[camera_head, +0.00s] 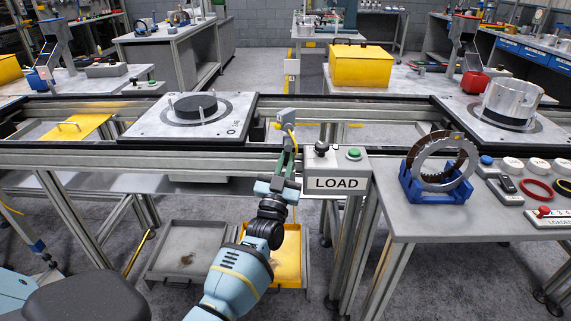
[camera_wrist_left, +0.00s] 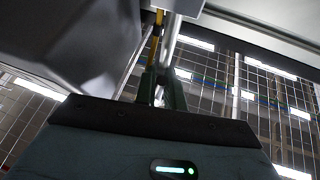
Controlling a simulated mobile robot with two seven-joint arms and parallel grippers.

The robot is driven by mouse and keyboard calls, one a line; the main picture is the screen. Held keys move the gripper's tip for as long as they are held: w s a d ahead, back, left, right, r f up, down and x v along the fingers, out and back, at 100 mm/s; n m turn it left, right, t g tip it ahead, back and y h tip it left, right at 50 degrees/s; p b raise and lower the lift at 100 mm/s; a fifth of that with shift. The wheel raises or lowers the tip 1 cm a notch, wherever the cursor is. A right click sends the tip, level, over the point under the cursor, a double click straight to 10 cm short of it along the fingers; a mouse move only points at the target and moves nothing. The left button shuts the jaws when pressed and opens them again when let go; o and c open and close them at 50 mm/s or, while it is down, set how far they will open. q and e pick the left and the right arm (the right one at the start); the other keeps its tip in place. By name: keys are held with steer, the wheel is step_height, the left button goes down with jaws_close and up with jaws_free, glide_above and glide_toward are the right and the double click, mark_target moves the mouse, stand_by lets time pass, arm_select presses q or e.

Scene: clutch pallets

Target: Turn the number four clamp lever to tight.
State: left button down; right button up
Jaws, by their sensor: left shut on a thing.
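My left gripper (camera_head: 287,160) reaches up from below at the conveyor's front rail, with its green fingers pointing upward just left of the LOAD box. In the left wrist view the fingers (camera_wrist_left: 162,88) are close together around a slim metal rod (camera_wrist_left: 170,48), with a yellow-and-black strip (camera_wrist_left: 156,38) beside it. Above the fingers in the head view is a small grey bracket (camera_head: 287,115) with a yellow part. I cannot make out a number or a lever marking. The left pallet (camera_head: 150,122) carries a black disc (camera_head: 195,106) and upright posts. My right gripper is not in view.
The LOAD box (camera_head: 337,183) with a black knob and green button stands close right of my gripper. A side table (camera_head: 440,222) holds a blue cradle with a ring. A second pallet (camera_head: 450,104) carries a metal housing. Trays (camera_head: 188,250) lie below.

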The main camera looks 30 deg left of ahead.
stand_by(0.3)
arm_select(q)
steer(key=c, duration=1.5)
jaws_free()
steer(key=v, duration=0.7)
steer(key=shift+s+f, duration=0.2)
steer(key=shift+s, duration=0.15)
steer(key=shift+d, duration=0.1)
